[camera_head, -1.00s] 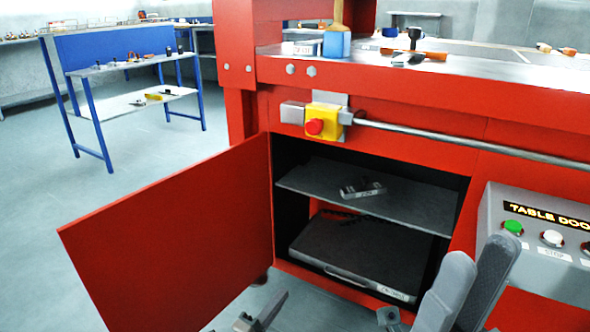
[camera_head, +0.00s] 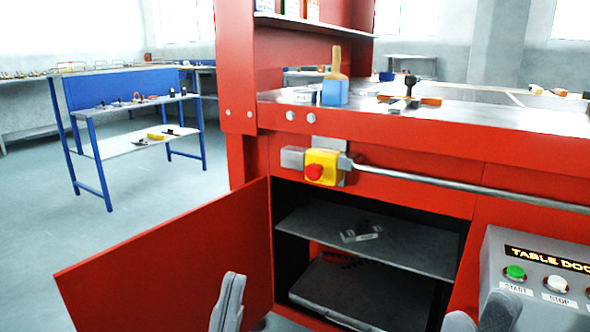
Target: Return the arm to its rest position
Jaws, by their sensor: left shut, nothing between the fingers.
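My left gripper (camera_head: 229,299) is at the bottom of the view, in front of the open red cabinet door (camera_head: 165,268). Its fingers point up, lie together and hold nothing. My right gripper (camera_head: 482,314) shows only as grey fingertips at the bottom edge, in front of the button panel's lower left corner. The rest of it is cut off by the frame, so its opening is unclear.
The red cabinet holds a small metal part (camera_head: 362,233) on its shelf (camera_head: 410,246) and a dark case (camera_head: 350,292) below. A yellow switch box (camera_head: 322,157), long metal rail (camera_head: 450,184) and button panel (camera_head: 537,252) line the front. Open floor lies left.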

